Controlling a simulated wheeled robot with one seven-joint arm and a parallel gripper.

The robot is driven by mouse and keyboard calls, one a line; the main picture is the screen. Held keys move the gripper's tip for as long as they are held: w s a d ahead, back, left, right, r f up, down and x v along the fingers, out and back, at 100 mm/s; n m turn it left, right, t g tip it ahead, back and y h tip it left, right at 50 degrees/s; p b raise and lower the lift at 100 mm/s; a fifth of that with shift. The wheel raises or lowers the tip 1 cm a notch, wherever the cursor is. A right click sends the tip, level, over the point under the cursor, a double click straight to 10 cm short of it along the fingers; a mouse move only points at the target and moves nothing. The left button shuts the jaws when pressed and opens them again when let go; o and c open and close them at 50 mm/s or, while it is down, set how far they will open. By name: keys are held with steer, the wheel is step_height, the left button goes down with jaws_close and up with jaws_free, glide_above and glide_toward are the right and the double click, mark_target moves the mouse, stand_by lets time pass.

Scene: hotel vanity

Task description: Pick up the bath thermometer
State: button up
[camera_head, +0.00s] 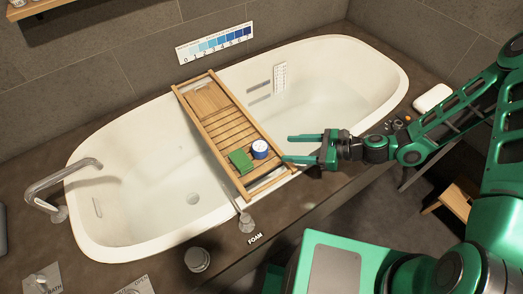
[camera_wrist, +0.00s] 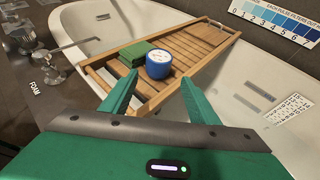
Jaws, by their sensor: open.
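A small round blue item with a white top (camera_head: 260,149), which looks like the bath thermometer, sits on the wooden bath tray (camera_head: 228,127). In the wrist view it (camera_wrist: 158,65) stands just beyond and between my fingertips, not touching them as far as I can tell. A green block-like item (camera_head: 240,160) lies right beside it, to its left in both views. My gripper (camera_head: 288,149) is open and empty, just right of the tray's near end, fingers pointing at the blue item. The blue item is fully in sight in the head view.
The tray spans the white bathtub (camera_head: 130,142). A tap (camera_head: 62,188) stands at the tub's left end. A small metal fitting (camera_head: 246,222) stands near the FOAM label, and a round metal knob (camera_head: 197,259) is on the dark front ledge. A white soap-like block (camera_head: 433,98) lies at the right.

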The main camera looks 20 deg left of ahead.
mark_target(265, 149)
steer(key=x, duration=0.5)
steer(key=shift+a+f, duration=0.1)
steer(key=shift+a, duration=0.25)
steer(key=shift+x, duration=2.65)
steer(key=shift+s, duration=0.15)
steer(key=shift+c, duration=0.6)
steer(key=c, duration=0.7)
